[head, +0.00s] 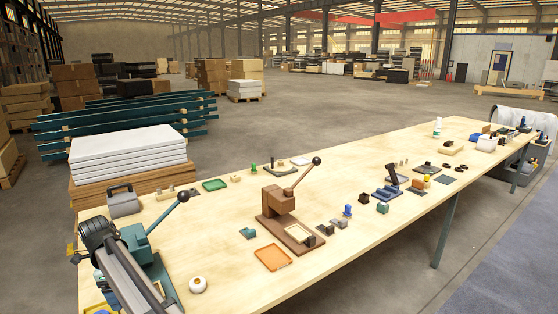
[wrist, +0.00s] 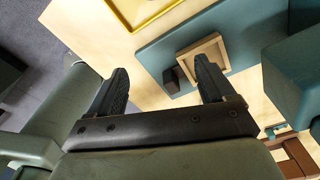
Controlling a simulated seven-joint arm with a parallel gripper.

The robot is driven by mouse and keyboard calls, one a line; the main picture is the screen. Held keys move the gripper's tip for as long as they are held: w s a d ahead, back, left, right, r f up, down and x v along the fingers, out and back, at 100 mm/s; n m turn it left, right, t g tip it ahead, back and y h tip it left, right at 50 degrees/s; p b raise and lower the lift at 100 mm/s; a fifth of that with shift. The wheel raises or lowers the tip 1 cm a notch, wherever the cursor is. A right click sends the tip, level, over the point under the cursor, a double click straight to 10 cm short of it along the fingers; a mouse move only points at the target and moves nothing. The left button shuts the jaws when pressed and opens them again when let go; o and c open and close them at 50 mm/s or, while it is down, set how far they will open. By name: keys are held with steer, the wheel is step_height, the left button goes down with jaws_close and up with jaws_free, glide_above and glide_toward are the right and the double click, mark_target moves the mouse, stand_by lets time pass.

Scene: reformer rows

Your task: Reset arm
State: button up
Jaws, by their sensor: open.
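My gripper (wrist: 160,66) is open, its two dark fingers apart with nothing held between them. It hangs over a teal base plate (wrist: 152,48) carrying a square wooden frame (wrist: 203,50) and a small dark block (wrist: 171,80). A teal lever press (head: 138,243) stands at the table's near left, partly hidden by my arm. Its lever slants up to the right and ends in a black knob (head: 183,196). A brown lever press (head: 279,203) stands mid-table, its lever also raised, with a black knob (head: 316,160). My fingertips are not clear in the head view.
The long wooden table (head: 222,238) holds an orange tray (head: 272,257), a white round item (head: 198,284), a green tray (head: 214,184) and a grey case (head: 123,201). A yellow tray (wrist: 135,22) lies beyond the teal plate.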

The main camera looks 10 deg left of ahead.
steer(key=shift+h, duration=0.6)
steer(key=w+d+f, duration=0.1)
steer(key=d, duration=0.4)
steer(key=d+f, duration=0.2)
steer(key=d, duration=0.3)
steer(key=w+d+f, duration=0.1)
steer(key=d, duration=0.4)
steer(key=shift+w+d+f, duration=0.3)
steer(key=d+f+h, duration=0.2)
steer(key=d+f, duration=0.2)
steer(key=d, duration=1.4)
steer(key=s+d+f+n+g, duration=0.2)
steer(key=d+f+n, duration=0.1)
steer(key=d+f, duration=0.85)
steer(key=s+d+f+n+g, duration=0.2)
steer(key=d+f+n, duration=0.2)
steer(key=d+f, duration=0.75)
steer(key=s+d+f+n+g+y, duration=0.1)
steer(key=s+d+f+n+y, duration=0.1)
steer(key=s+d+f, duration=0.6)
steer(key=s+d+f+n+g+y, duration=0.1)
steer(key=s+d+f+n, duration=0.3)
steer(key=s, duration=1.1)
steer(key=d+f+g, duration=0.1)
steer(key=d+f, duration=0.2)
steer(key=f, duration=0.1)
steer(key=shift+d+f+y, duration=0.3)
steer(key=shift+d+y, duration=0.1)
